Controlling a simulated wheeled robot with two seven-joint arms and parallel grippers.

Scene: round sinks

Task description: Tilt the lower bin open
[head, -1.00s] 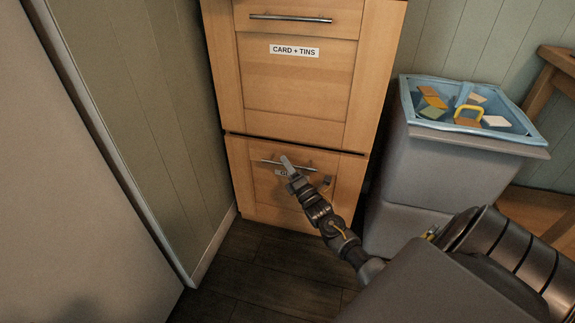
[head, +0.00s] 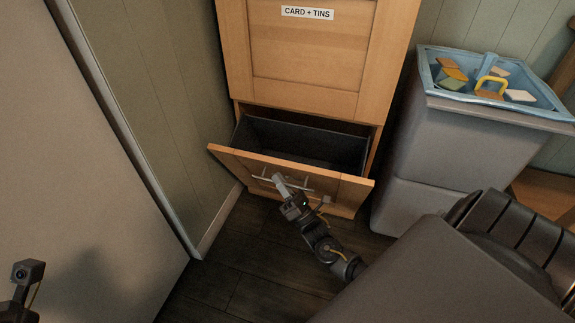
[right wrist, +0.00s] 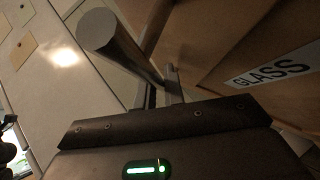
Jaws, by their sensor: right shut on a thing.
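The lower bin is a wooden tilt-out front (head: 230,160) in the cabinet, leaning out at the top with its dark inner box (head: 300,140) showing. Its metal bar handle (head: 262,178) runs across the upper part of the front. My right gripper (head: 280,181) is shut on this handle. In the right wrist view the handle is a thick round bar (right wrist: 112,45) at the jaws, beside a white GLASS label (right wrist: 275,68). Part of my left wrist (head: 25,285) shows at the lower left in the head view; its fingers are not visible.
The upper front (head: 305,60), labelled CARD + TINS, is closed above. A green panelled wall (head: 170,100) is close on the left. Dark floor (head: 235,275) lies clear in front.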

